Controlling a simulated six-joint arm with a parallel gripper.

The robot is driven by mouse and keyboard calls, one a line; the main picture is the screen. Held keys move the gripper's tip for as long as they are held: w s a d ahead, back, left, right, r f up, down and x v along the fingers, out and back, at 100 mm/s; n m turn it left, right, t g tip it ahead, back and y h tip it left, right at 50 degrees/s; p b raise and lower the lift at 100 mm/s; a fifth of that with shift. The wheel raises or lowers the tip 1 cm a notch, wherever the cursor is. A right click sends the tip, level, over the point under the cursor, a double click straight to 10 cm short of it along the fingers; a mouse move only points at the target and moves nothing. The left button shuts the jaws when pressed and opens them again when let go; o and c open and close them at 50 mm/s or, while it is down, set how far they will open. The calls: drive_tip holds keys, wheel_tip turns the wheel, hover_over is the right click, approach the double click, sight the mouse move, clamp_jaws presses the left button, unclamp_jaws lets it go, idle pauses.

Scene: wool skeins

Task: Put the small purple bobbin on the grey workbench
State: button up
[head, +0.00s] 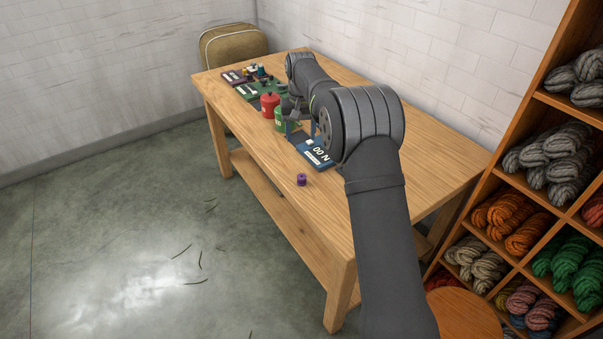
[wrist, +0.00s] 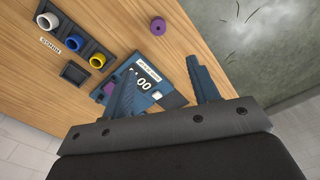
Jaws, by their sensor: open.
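A small purple bobbin (head: 301,180) stands on the light wooden workbench (head: 400,170), near its front edge. The bench top looks wood-coloured, not grey. In the wrist view the purple bobbin (wrist: 157,26) is at the top middle, on bare wood beyond my fingertips. My gripper (wrist: 161,65) is open, its two blue fingers apart with nothing clearly held between them. It is above a blue panel (wrist: 150,78) marked "00", which it partly hides. A purple patch beside the left finger is too covered to identify.
A dark rack (wrist: 72,40) holds white, blue and yellow bobbins. Shelves with wool skeins (head: 550,150) and a round wooden stool (head: 462,312) are at right. The near bench top is bare.

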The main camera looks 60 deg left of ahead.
drive_tip(key=s+d+f+n+t+y, duration=0.3)
drive_tip(key=s+d+n+t, duration=0.15)
drive_tip(key=n, duration=1.05)
drive_tip(key=s+d+f+n+t+y, duration=0.25)
drive_tip(key=s+n, duration=0.35)
drive_tip(key=n, duration=0.9)
approach(302, 176)
drive_tip(key=shift+h, duration=0.25)
drive_tip(key=x, duration=0.4)
drive_tip(key=shift+a+f, duration=0.1)
drive_tip(key=shift+a, duration=0.3)
drive_tip(key=shift+x, duration=2.75)
drive_tip(key=shift+d, duration=0.15)
drive_tip(key=c, duration=1.1)
